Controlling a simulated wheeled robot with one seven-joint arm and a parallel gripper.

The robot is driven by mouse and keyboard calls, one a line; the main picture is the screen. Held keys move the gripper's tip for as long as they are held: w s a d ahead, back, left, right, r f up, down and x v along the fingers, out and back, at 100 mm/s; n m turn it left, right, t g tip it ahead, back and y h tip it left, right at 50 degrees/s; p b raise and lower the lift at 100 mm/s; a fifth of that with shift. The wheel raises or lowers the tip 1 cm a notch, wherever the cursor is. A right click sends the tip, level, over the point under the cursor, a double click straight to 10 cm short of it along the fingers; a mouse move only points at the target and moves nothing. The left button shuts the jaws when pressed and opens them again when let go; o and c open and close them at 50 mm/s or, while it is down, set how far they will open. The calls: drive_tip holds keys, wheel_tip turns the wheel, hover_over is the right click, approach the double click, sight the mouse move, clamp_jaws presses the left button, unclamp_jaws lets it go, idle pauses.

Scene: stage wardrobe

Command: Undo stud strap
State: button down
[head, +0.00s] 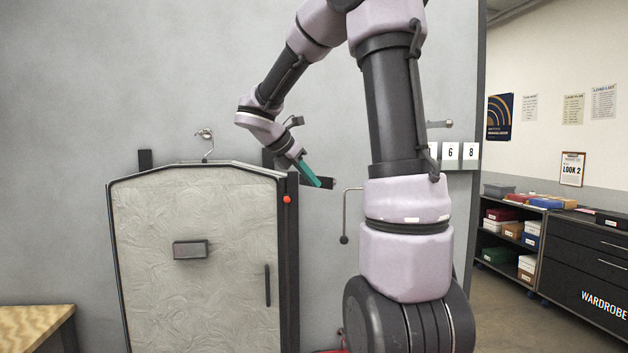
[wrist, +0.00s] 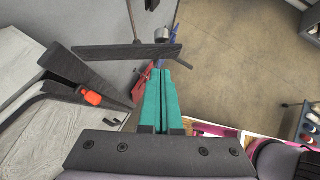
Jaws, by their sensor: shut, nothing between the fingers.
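A tall grey padded case (head: 200,265) with a dark frame stands against the wall. A red-orange knob (head: 287,199), perhaps the stud, sits on its right frame post. It also shows in the wrist view (wrist: 92,98), with no strap over it. A short dark strip (head: 325,183), likely the strap, sticks out to the right of the post. In the wrist view, a dark strip (wrist: 125,51) crosses just beyond my fingertips; I cannot tell whether they touch. My gripper (head: 318,184), with teal fingers, is shut and empty, above and right of the knob. Its fingers show in the wrist view (wrist: 162,72).
The case front has a dark vertical handle (head: 267,285) and a small box-like plate (head: 190,249). A thin hanging rod (head: 345,215) with a dark ball end is on the wall to the right. A wooden table (head: 35,320) stands at lower left. Shelves are far right.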

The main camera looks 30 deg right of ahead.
drive_tip(key=s+a+f+v, duration=0.1)
drive_tip(key=v, duration=1.1)
drive_tip(key=shift+s+a+f, duration=0.2)
drive_tip(key=shift+s+a, duration=0.1)
drive_tip(key=shift+a, duration=0.05)
